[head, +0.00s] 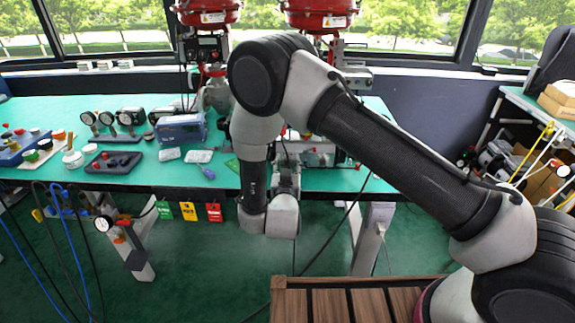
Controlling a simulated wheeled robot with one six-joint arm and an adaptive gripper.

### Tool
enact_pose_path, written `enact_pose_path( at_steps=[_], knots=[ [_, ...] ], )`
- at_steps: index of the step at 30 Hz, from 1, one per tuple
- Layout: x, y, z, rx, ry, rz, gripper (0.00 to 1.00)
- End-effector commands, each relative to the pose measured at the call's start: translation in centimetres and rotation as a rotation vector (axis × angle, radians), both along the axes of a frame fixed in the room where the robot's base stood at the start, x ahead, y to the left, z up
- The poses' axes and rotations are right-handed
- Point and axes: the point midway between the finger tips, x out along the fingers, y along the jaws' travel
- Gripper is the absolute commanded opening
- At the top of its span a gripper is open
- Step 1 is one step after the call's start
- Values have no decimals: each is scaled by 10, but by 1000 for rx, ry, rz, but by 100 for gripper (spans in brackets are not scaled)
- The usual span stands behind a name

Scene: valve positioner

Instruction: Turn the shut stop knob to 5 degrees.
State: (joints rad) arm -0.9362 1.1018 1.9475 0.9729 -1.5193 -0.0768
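My arm reaches across the picture in the head view, with its wrist low in front of the green bench. My gripper (287,168) points away from the camera toward the bench's front edge. It is small and partly covered by my wrist, so its fingers cannot be made out. A grey device (318,152) with small fittings sits on the bench just behind it, partly hidden by my arm. A dark boxed unit (207,49) is mounted by the left red actuator (208,12). I cannot make out the shut stop knob or any degree scale.
The green bench (130,180) holds gauges (106,119), a blue box (181,129), a dark tray (113,162) and a purple-handled tool (207,172). Coloured tags (189,211) hang at its front edge. A second red actuator (320,14) stands behind my arm. A slatted wooden surface (345,300) is close below.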

Motion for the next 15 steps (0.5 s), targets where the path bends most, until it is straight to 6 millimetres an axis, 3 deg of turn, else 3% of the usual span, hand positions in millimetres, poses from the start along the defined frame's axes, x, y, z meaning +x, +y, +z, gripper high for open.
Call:
enact_pose_path(
  at_steps=[3, 10, 15],
  knots=[
    [0, 0, 0, 0, 0, 0, 40],
    [0, 0, 0, 0, 0, 0, 0],
    [-1, 0, 0, 2, 1, 0, 0]
  ],
)
